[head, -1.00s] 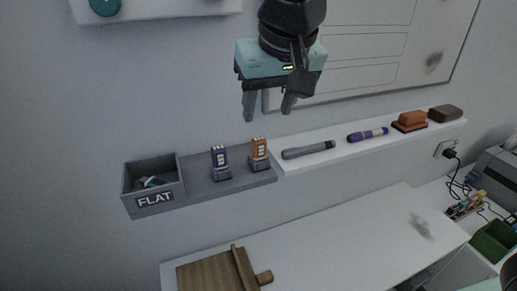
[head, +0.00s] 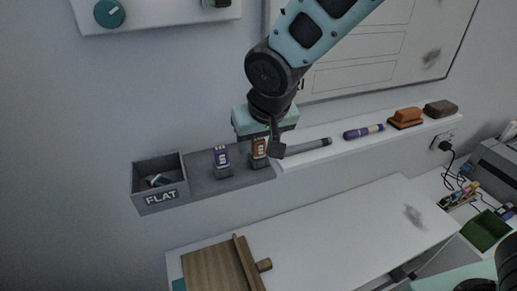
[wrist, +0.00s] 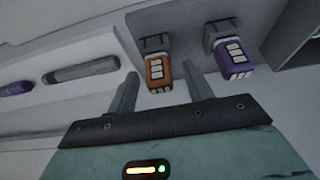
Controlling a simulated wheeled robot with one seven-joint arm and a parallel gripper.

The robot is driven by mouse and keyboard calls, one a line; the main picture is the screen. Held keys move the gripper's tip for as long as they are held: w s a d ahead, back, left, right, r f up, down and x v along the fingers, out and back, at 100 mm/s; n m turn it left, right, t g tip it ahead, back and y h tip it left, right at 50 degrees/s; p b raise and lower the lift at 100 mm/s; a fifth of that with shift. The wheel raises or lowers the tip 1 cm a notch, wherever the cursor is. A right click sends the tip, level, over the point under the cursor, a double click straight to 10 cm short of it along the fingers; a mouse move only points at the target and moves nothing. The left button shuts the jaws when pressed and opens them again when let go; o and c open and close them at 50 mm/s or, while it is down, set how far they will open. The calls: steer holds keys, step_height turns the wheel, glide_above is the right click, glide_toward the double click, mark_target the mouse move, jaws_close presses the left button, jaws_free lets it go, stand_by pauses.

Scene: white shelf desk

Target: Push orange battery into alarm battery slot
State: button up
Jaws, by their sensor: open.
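The orange battery (head: 259,147) stands upright in a small grey holder on the grey shelf, partly hidden by my gripper in the head view. In the wrist view the orange battery (wrist: 158,72) is between the two finger lines of my gripper (wrist: 160,75), with gaps on both sides. My gripper is open and empty, beside the battery; contact is not visible. A white panel (head: 165,17) with a teal knob is cut off at the top left of the head view. I cannot tell whether it is the alarm; no battery slot is clearly visible.
A purple battery (head: 222,158) stands in its own holder, close by the orange one. A grey bin marked FLAT (head: 160,196) is at the shelf's left end. A grey flashlight (head: 308,146) and purple marker (head: 364,131) lie to the right. The white desk (head: 340,222) below has free room.

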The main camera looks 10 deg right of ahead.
steer(key=c, duration=1.1)
steer(key=shift+o, duration=0.2)
steer(key=shift+r, duration=0.1)
